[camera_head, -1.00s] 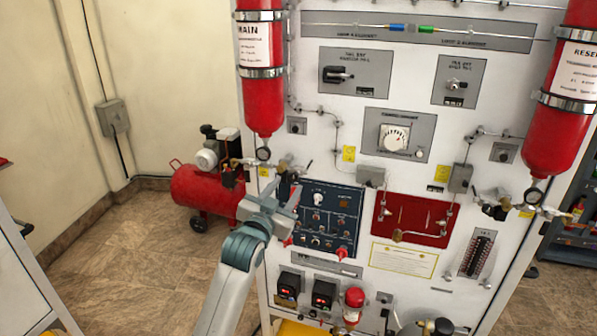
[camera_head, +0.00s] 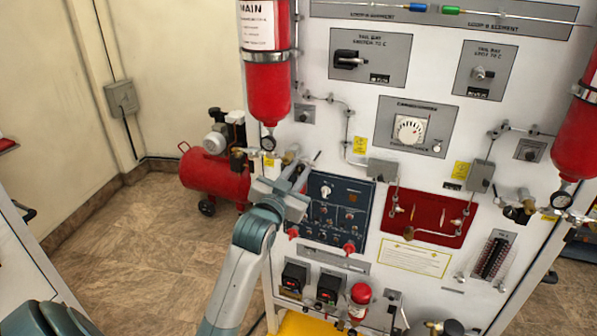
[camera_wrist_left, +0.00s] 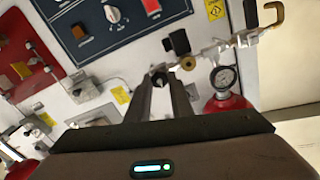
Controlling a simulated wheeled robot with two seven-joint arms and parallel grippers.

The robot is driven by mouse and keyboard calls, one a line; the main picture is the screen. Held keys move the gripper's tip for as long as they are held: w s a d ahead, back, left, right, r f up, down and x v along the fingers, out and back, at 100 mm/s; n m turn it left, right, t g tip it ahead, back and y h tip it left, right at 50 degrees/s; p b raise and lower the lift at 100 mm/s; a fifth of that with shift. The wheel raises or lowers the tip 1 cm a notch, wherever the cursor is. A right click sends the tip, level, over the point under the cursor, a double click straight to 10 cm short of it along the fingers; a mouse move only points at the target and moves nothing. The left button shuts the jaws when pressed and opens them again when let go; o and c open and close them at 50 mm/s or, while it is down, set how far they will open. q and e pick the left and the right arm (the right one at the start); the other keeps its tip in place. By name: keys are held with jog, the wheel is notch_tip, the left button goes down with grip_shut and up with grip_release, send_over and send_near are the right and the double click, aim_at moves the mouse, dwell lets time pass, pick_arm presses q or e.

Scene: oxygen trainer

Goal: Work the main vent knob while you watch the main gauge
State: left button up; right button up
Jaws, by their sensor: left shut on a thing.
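The main gauge (camera_head: 268,143) is a small round dial under the red cylinder marked MAIN (camera_head: 267,85). It shows larger in the left wrist view (camera_wrist_left: 224,78), with a pale face; I cannot read its needle. My left gripper (camera_head: 291,168) is at the brass fittings just below and right of the gauge. In the left wrist view its fingers (camera_wrist_left: 160,80) are closed together on the small main vent knob (camera_wrist_left: 159,70), beside a brass fitting. The fingers mostly hide the knob. My right gripper is not in view.
A blue switch panel (camera_head: 338,208) and a red panel (camera_head: 425,215) are right of the gripper. A red compressor (camera_head: 215,173) stands on the floor behind, to the left.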

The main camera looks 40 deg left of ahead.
pick_arm(q)
grip_shut()
jog(key=shift+n, duration=0.4)
jog(key=n, duration=0.4)
jog(key=shift+a, duration=0.1)
jog(key=n, duration=0.5)
jog(key=shift+n, duration=0.3)
jog(key=o, duration=0.7)
grip_release()
jog(key=shift+c, duration=0.2)
jog(key=shift+w, duration=0.1)
